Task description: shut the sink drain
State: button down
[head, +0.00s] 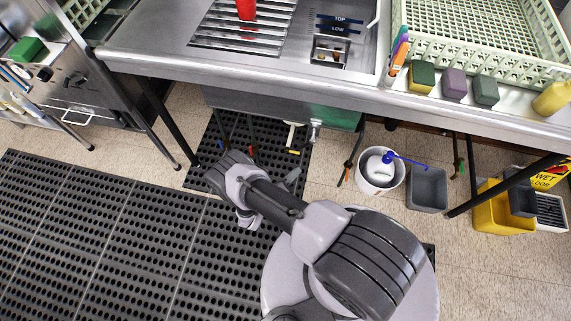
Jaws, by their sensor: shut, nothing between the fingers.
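The steel sink top (150,35) runs along the back, with a small square basin (331,52) below the TOP and LOW marks. Drain parts hang under it: a white pipe piece (291,132) with a yellow-tipped end (293,152), and a metal valve fitting (315,130) beside it. Several dark levers with coloured tips hang nearby, one of them an orange-tipped lever (348,164). Which one is the sink drain's handle, and its setting, I cannot tell.
A white bucket (370,186) with a bottle, a grey bin (427,188) and a yellow mop bucket (490,213) stand on the floor at right. Dark table legs (172,125) flank the space under the sink. Perforated black mats (90,230) cover the left floor.

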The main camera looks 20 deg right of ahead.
aim_at(305, 145)
jog(key=s+b+x, duration=0.1)
jog(key=b+x, duration=0.2)
jog(key=x, duration=0.7)
jog(key=w+a+r, duration=0.2)
jog(key=w, duration=0.1)
jog(key=shift+a+r, duration=0.2)
jog(key=shift+r, duration=0.05)
